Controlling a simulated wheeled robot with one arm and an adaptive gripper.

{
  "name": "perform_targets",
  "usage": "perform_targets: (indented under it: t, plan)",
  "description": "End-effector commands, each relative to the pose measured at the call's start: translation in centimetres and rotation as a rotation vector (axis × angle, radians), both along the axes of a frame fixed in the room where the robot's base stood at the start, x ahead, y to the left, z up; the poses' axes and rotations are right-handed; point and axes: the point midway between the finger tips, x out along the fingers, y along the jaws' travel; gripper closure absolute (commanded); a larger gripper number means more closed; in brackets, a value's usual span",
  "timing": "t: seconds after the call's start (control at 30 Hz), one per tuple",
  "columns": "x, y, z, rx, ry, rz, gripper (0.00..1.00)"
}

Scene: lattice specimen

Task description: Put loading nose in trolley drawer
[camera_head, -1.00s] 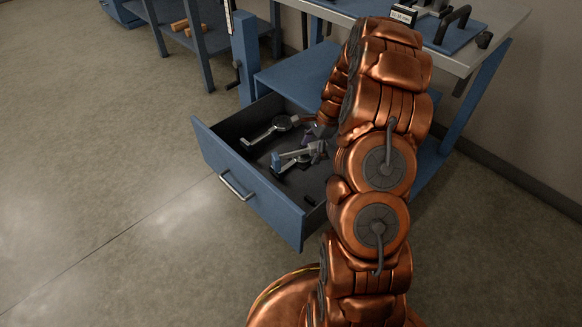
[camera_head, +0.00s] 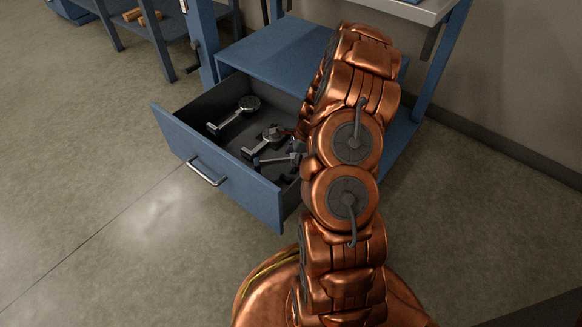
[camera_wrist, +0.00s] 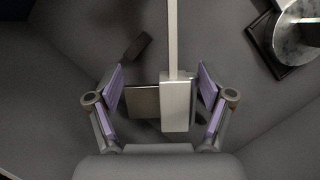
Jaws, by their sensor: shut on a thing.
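The trolley drawer (camera_head: 222,171) is pulled open, with a blue front and dark interior. My gripper (camera_wrist: 160,88) shows in the wrist view with purple pads on either side of a metal piece, which I take for the loading nose (camera_wrist: 144,101). A lighter silver block with a thin bar (camera_wrist: 178,104) overlaps it; I cannot tell whether they are one thing. In the head view my gripper (camera_head: 292,156) is low inside the drawer's right part, partly hidden by my arm, and the held piece is hard to make out there.
A round metal face (camera_wrist: 300,40) shows at the wrist view's upper right. The blue trolley top (camera_head: 275,52) is above the drawer. Floor to the left is clear.

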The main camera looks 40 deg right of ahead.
Motion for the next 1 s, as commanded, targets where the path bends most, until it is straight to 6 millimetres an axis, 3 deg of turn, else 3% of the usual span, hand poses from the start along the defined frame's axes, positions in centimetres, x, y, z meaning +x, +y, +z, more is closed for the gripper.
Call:
perform_targets:
  t: [0.23, 0.63, 0.67, 0.83, 1.0]
  plan:
    - [0.1, 0.0, -3.1, -0.001, -0.001, 0.001, 0.85]
    - [0.0, 0.0, -3.3, -0.001, -0.001, 0.001, 0.85]
    - [0.0, 0.0, -3.3, -0.001, -0.001, 0.001, 0.18]
    - [0.0, 0.0, -3.3, -0.001, -0.001, 0.001, 0.00]
    - [0.0, 0.0, -3.4, -0.001, -0.001, 0.001, 0.00]
